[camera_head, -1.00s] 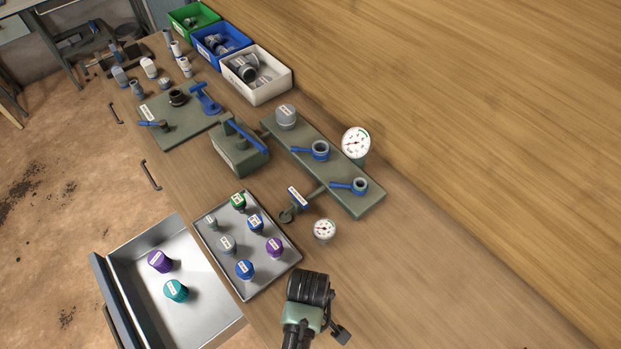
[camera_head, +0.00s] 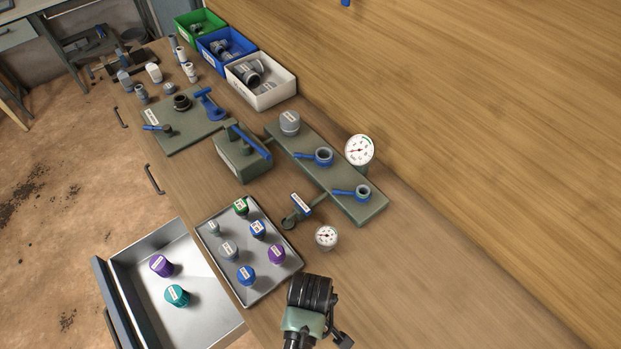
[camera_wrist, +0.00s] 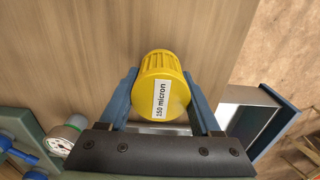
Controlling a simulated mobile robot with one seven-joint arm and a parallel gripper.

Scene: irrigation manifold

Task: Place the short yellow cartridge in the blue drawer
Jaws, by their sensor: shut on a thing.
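A yellow cartridge (camera_wrist: 163,82) with a ribbed cap and a white label reading "150 micron" is held between the two blue-grey fingers of my gripper (camera_wrist: 161,98) in the wrist view. The head view shows my dark wrist, but not the fingers or the yellow cartridge. A drawer with a blue-grey front (camera_head: 116,303) stands pulled open at lower left in the head view. A purple cartridge (camera_head: 161,266) and a teal cartridge (camera_head: 177,295) stand inside it. The drawer also shows at the right of the wrist view (camera_wrist: 284,101). My gripper is beside it, over the bench.
A grey tray (camera_head: 281,284) with several cartridges lies between the drawer and my wrist. A gauge (camera_head: 326,237), a valve manifold (camera_head: 345,197) and a taller gauge (camera_head: 359,150) stand behind. White (camera_head: 272,98), blue and green bins line the back. Bare bench lies right of my wrist.

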